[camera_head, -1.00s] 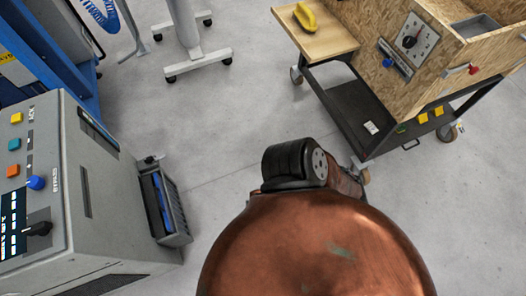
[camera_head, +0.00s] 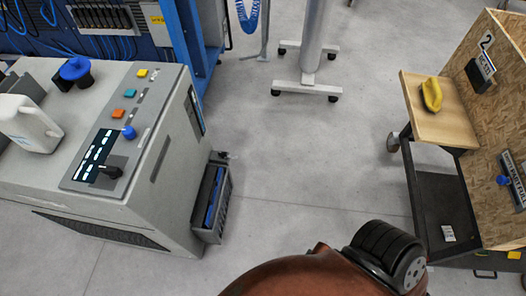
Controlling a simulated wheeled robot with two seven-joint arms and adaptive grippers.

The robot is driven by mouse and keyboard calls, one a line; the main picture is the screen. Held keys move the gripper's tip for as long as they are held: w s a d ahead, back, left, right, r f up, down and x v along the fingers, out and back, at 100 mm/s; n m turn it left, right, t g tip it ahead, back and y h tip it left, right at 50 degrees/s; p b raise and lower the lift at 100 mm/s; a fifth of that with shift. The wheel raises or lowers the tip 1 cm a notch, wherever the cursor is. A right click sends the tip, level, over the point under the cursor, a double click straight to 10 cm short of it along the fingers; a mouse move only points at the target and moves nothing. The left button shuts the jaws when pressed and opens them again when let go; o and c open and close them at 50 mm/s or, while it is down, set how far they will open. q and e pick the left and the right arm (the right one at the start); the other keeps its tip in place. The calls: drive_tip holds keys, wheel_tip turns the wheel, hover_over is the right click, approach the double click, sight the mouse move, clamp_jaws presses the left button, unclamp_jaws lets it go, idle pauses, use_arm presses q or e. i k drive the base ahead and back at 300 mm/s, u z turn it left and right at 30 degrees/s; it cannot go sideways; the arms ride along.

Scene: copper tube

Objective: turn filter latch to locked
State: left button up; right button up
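A grey machine cabinet (camera_head: 165,150) stands at the left. On its right end sits a black framed unit with a blue insert (camera_head: 212,200), which looks like a filter. A small dark part at its top edge (camera_head: 221,155) may be the latch; it is too small to tell its position. Neither of my grippers is in view.
A cart with a wooden shelf (camera_head: 440,122) and yellow object (camera_head: 432,94) stands right. A wheeled stand (camera_head: 306,85) is behind. Floor between is clear.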

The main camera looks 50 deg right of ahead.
sight(224, 155)
drive_tip(key=z, duration=1.85)
drive_tip(key=i, duration=0.6)
drive_tip(key=u, duration=2.3)
